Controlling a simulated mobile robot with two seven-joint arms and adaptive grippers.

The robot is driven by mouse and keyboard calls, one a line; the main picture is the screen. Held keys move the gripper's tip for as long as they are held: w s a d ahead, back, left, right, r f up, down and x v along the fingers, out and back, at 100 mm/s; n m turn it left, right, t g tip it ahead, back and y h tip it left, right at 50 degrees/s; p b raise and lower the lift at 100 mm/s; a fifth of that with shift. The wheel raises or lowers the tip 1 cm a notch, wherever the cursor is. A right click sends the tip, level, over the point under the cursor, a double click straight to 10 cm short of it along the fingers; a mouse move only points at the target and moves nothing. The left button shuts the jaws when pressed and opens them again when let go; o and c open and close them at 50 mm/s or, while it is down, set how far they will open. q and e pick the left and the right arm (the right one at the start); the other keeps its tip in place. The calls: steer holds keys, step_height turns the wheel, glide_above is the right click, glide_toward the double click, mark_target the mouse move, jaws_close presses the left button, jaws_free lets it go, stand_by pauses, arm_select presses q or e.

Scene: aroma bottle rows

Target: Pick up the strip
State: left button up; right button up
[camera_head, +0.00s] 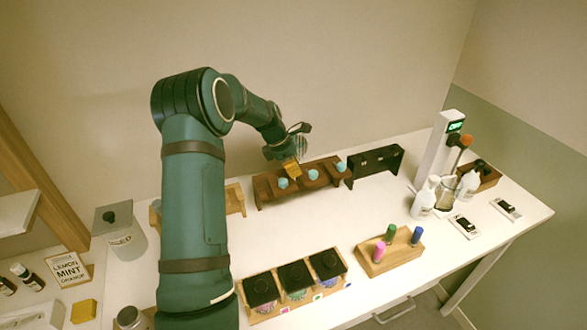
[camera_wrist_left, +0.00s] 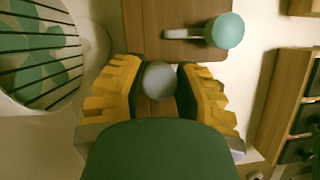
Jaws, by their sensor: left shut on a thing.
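My left gripper (camera_head: 292,168) reaches over the long wooden rack (camera_head: 266,190) at the back of the table. In the left wrist view its yellow fingers (camera_wrist_left: 158,88) are closed around a round grey-topped piece (camera_wrist_left: 158,80). Its lower part is hidden, and I cannot tell whether it has left the rack. Beside it, a teal round top (camera_wrist_left: 228,30) on a pale stem stands at the rack. In the head view the rack shows several teal tops, one of them a teal top (camera_head: 340,166) at its right end. I cannot tell which piece is the strip. My right gripper is not in view.
A dark rack (camera_head: 376,162) stands right of the wooden rack. In front are a tray of black-lidded jars (camera_head: 296,283) and a wooden block (camera_head: 389,257) with coloured pegs. White bottles (camera_head: 425,198) stand at the right. The table between the racks and the jars is clear.

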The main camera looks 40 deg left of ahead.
arm_select(q)
step_height(320, 180, up, 17)
steer(key=shift+r+p, duration=0.15)
steer(key=shift+p, duration=0.6)
steer(key=shift+r, duration=0.35)
